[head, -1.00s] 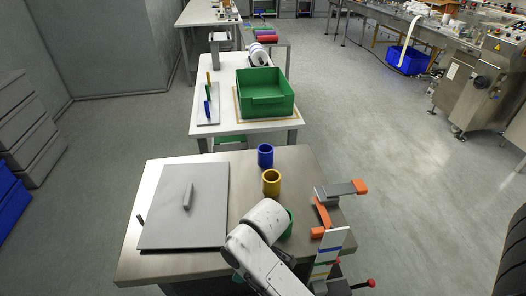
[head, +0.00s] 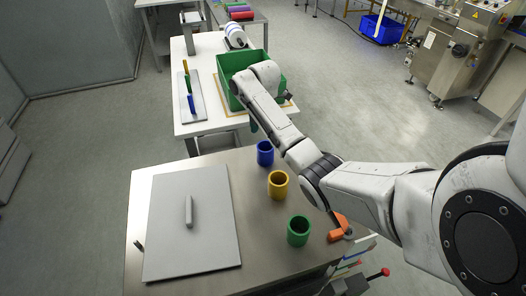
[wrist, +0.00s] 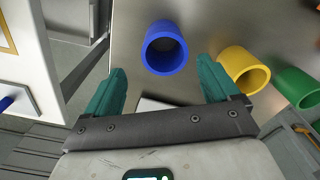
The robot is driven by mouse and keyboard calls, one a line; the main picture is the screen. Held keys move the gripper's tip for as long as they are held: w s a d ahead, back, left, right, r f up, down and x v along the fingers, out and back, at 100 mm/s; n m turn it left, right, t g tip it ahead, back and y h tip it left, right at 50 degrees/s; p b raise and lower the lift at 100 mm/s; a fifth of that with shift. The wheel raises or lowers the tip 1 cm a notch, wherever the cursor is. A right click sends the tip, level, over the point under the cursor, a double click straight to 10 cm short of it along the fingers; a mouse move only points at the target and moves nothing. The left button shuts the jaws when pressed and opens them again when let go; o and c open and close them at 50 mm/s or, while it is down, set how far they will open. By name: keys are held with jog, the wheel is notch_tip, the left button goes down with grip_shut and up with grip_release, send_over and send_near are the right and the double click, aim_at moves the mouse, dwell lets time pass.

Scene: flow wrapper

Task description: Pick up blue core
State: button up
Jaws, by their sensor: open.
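The blue core (head: 265,155) stands upright on the steel table (head: 215,168), at its far edge and close beside my arm. In the wrist view the blue core (wrist: 163,27) shows its open end, ahead of my gripper (wrist: 162,70) and roughly centred between the fingertips. My gripper's two teal fingers are spread apart with nothing between them. The fingers are not touching the core, though the exact gap is hard to judge. In the head view my gripper is mostly hidden behind my arm.
A yellow core (head: 278,184) and a green core (head: 299,231) stand nearer on the same table. A grey plate with a handle (head: 190,245) lies at left. A green bin (head: 230,65) sits on the white table behind, partly hidden by my arm.

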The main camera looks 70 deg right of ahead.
aim_at(265, 153)
jog(key=shift+s+a+f, duration=0.1)
jog(key=shift+s+f, duration=0.05)
jog(key=shift+f, duration=1.95)
jog(key=shift+s+a+f, duration=0.1)
jog(key=shift+s+f, duration=0.05)
jog(key=shift+f, duration=1.9)
jog(key=c, duration=1.1)
jog(key=shift+o, duration=0.2)
